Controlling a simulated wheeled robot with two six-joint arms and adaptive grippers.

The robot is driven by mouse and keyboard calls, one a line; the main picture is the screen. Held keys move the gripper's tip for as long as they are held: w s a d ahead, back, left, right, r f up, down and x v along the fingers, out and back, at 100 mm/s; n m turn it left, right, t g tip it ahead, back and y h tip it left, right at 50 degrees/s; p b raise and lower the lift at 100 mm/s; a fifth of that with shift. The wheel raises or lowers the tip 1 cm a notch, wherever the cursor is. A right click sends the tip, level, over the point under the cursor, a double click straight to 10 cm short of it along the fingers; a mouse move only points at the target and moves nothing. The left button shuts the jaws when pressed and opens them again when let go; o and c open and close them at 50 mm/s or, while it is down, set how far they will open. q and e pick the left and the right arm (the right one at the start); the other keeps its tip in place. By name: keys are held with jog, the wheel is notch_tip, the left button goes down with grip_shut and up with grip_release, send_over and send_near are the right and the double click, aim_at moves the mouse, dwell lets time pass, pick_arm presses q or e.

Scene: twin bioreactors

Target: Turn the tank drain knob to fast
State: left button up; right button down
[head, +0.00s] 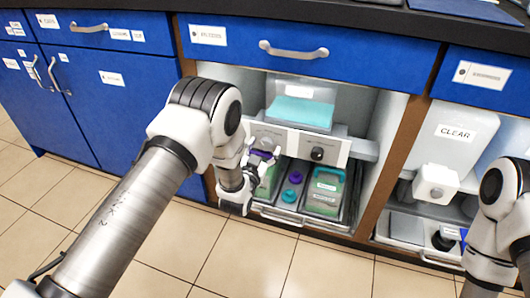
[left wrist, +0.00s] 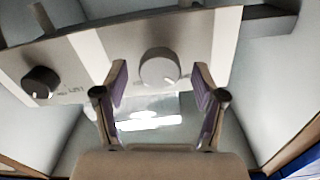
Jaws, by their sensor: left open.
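A white and grey control panel (head: 345,147) spans the open cabinet bay under the counter. It carries a black knob (head: 317,153), which also shows at the left in the left wrist view (left wrist: 40,82). A pale grey round knob (left wrist: 160,67) with a small mark sits on the panel in the left wrist view; in the head view my gripper hides it. My left gripper (head: 263,154) is open in front of the panel. In the left wrist view its purple-padded fingers (left wrist: 160,88) stand either side of the pale knob, with gaps visible. Which knob is the tank drain one, I cannot read.
A clear tank with turquoise contents (head: 302,105) stands behind the panel. Below it, a tray (head: 277,216) holds green-topped boxes (head: 325,190) and purple and teal round items. A second bay has a container marked CLEAR (head: 462,132). The tiled floor (head: 280,270) in front is clear.

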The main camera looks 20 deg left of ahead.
pick_arm(q)
jog(key=shift+w, duration=0.7)
jog(key=c, duration=1.1)
jog(key=shift+r+m, duration=0.1)
jog(key=shift+m, duration=0.3)
jog(key=shift+c, duration=0.2)
jog(key=m+p, duration=0.2)
jog(key=m, duration=0.1)
jog(key=shift+r, duration=0.1)
jog(key=m+p, duration=0.2)
jog(key=m, duration=0.2)
jog(key=shift+d+m, duration=0.1)
jog(key=shift+m, duration=0.3)
jog(key=m+p, duration=0.1)
jog(key=m, duration=0.3)
jog(key=shift+m+p, duration=0.3)
jog(key=shift+p, duration=0.1)
jog(key=m, duration=0.2)
jog(key=m+p, duration=0.1)
jog(key=m, duration=0.1)
jog(key=shift+f+m, duration=0.2)
jog(key=shift+m, duration=0.2)
